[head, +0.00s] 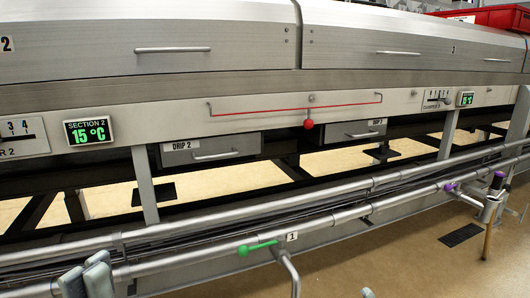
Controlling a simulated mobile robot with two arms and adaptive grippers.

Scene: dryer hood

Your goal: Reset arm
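My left gripper (87,276) shows at the bottom left edge of the head view. Its two grey fingertips sit close side by side in front of the lower rail, and I see nothing held between them. The angle does not show whether they are open or shut. Only a small grey tip of my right gripper (367,293) shows at the bottom edge, right of centre. The rest of it is out of the picture.
A long metal dryer hood (362,50) runs across the back. A red-knobbed lever (309,124) hangs on its front panel. Below are a DRIP 2 drawer (210,150), pipe rails (340,216), a green-handled valve (257,248) and a purple-topped valve (498,181). Brown floor is open at lower right.

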